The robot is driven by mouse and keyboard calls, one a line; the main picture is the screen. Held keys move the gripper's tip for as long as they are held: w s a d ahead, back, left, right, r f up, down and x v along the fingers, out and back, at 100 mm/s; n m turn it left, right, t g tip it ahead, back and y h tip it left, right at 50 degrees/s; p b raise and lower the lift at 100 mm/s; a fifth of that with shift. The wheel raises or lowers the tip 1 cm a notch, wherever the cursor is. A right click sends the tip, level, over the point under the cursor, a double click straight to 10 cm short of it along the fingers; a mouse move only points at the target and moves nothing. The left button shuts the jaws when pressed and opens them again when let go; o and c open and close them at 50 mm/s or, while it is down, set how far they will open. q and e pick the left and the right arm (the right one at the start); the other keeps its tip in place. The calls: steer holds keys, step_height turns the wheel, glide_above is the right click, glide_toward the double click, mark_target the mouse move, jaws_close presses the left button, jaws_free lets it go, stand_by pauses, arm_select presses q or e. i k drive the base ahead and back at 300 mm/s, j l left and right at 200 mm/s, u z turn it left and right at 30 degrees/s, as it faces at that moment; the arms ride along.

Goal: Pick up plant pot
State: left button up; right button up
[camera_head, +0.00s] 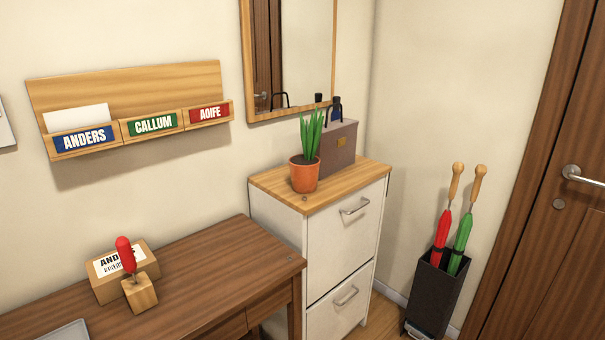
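The plant pot (304,176) is orange terracotta and holds a plant with upright green leaves (311,134). It stands upright near the front left part of the wooden top of a white cabinet (342,235). A grey-brown box (338,150) stands close behind it and to its right. Neither of my grippers shows in the head view, so I cannot see whether they are open or shut.
A dark wooden desk (220,268) stands left of the cabinet, bearing a labelled parcel (108,270) and a red-handled stamp-like object (125,253). A mirror (300,50) hangs behind the pot. An umbrella stand (432,297) and door (550,220) are at right.

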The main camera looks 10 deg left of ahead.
mark_target(304, 168)
steer(key=i+l, duration=0.3)
steer(key=l, duration=0.15)
steer(key=i+l, duration=0.3)
steer(key=l, duration=0.2)
